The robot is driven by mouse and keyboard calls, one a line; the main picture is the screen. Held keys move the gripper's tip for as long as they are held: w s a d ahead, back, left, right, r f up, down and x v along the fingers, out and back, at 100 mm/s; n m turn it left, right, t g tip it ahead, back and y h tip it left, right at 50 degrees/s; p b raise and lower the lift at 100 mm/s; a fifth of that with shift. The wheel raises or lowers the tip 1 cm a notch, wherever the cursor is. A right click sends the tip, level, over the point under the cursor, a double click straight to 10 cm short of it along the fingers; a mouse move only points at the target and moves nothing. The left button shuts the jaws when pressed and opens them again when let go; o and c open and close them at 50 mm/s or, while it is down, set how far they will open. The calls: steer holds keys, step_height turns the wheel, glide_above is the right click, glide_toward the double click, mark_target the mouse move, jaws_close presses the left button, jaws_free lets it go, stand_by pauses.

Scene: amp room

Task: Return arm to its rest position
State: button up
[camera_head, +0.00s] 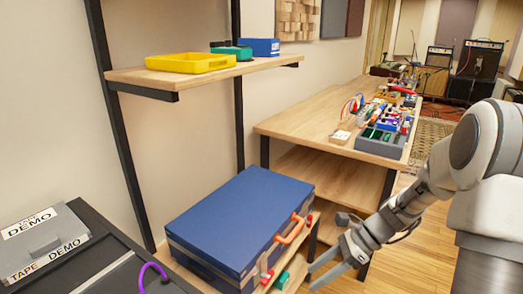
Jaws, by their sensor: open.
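My gripper (331,264) is at the lower middle of the head view, at the end of my arm, which reaches in from the right. Its fingers are spread apart with nothing visible between them. It is beside the right end of a large blue case (235,215), in front of the wooden table. In the picture a small gap lies between the fingers and the case's orange handle (293,229).
The wooden table (290,122) holds a grey tray (380,142) and several small items. A wall shelf (150,78) carries a yellow tray (190,62). Grey tape boxes (45,240) lie at lower left. Wooden floor (425,240) is open below my arm.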

steer(key=s+r+n+t+h, duration=0.6)
steer(key=s+r+n+h, duration=0.3)
steer(key=s+r+n, duration=0.85)
step_height(320, 180, up, 21)
steer(key=w+n+p, duration=0.1)
steer(key=n+p, duration=0.1)
steer(key=p, duration=1.7)
steer(key=shift+d+f+t+p, duration=0.15)
steer(key=shift+d+t+p, duration=0.15)
steer(key=shift+p, duration=0.05)
steer(key=shift+w, duration=0.1)
